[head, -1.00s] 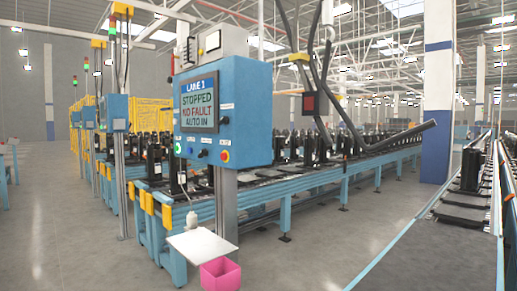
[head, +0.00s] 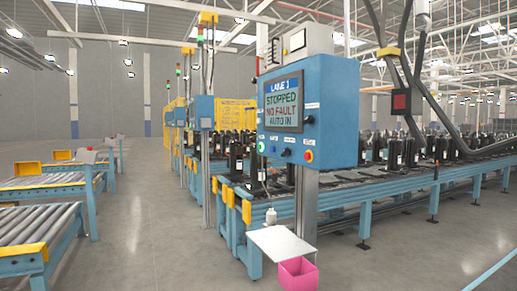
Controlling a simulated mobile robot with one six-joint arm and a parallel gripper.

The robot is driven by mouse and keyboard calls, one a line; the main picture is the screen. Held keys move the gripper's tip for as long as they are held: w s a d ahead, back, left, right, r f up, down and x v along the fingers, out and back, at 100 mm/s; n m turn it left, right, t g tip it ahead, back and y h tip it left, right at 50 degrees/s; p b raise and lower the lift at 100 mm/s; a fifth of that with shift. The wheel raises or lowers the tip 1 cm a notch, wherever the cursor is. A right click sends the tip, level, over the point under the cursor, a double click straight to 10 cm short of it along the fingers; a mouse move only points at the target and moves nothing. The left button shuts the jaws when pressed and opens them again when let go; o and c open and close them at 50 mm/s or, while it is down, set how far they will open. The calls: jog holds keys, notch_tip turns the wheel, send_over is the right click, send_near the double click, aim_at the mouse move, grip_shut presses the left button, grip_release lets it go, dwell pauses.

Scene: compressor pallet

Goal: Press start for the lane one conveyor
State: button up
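The blue lane 1 control box (head: 335,110) stands on a grey post right of the middle in the head view. Its screen (head: 284,104) reads "LANE 1", "STOPPED", "NO FAULT", "AUTO IN". Below the screen is a row of controls: a green button (head: 262,147) at the left, a small blue one (head: 286,152), and a red button on yellow (head: 308,156) at the right. Their labels are too small to read. The lane conveyor (head: 400,205), blue-framed and carrying several black compressors, runs behind the box. My gripper is not in view.
A white shelf (head: 282,242) with a small white bottle (head: 271,217) sits low on the post, above a pink bin (head: 298,274). Roller conveyors (head: 38,232) stand at the left. Open grey floor (head: 165,235) lies between them and the box.

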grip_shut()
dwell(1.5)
